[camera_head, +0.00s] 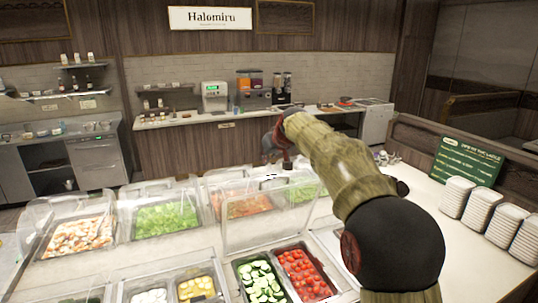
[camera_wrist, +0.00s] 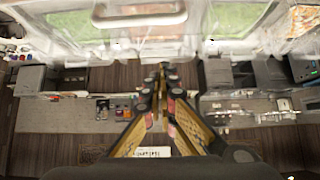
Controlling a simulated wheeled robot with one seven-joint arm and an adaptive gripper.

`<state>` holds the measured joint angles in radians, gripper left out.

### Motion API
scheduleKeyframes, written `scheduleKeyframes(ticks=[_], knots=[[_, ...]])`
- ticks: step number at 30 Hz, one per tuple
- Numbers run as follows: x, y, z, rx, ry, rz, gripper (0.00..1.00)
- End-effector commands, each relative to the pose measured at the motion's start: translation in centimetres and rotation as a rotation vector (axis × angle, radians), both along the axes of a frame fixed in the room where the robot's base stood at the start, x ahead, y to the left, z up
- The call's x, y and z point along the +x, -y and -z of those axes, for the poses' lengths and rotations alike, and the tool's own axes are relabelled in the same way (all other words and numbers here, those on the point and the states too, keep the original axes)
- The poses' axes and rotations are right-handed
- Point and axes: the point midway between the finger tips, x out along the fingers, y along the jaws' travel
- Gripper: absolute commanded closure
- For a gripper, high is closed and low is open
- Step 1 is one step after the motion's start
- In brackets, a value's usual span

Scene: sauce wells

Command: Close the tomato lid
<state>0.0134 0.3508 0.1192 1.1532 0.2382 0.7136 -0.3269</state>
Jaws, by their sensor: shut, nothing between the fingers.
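The tomato well (camera_head: 303,274) holds red tomatoes at the front of the counter, beside the cucumber well (camera_head: 262,281). A clear lid (camera_head: 262,228) stands raised, nearly upright, behind these two wells; its hinge is hard to make out. My gripper (camera_head: 280,150) is beyond and above this lid, over the far row, partly hidden by my arm. In the wrist view, the fingers (camera_wrist: 161,75) are shut and empty. A clear cover with a pale handle (camera_wrist: 140,14) shows past the fingertips, apart from them; I cannot tell which lid it is.
Other clear covers stand over the chicken well (camera_head: 80,236) and the lettuce well (camera_head: 163,218). Egg wells (camera_head: 196,288) are at the front. Stacked white containers (camera_head: 480,209) and a green sign (camera_head: 467,160) are on the right.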

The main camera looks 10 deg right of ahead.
Motion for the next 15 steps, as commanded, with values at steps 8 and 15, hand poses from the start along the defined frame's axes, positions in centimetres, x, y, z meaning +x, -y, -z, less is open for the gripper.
scheduleKeyframes(ticks=[8, 15], knots=[[2.2, -0.4, 2.4, 0.001, 0.001, 0.001, 1.0], [0.1, 0.0, 3.6, 0.001, -0.001, 0.001, 1.0]])
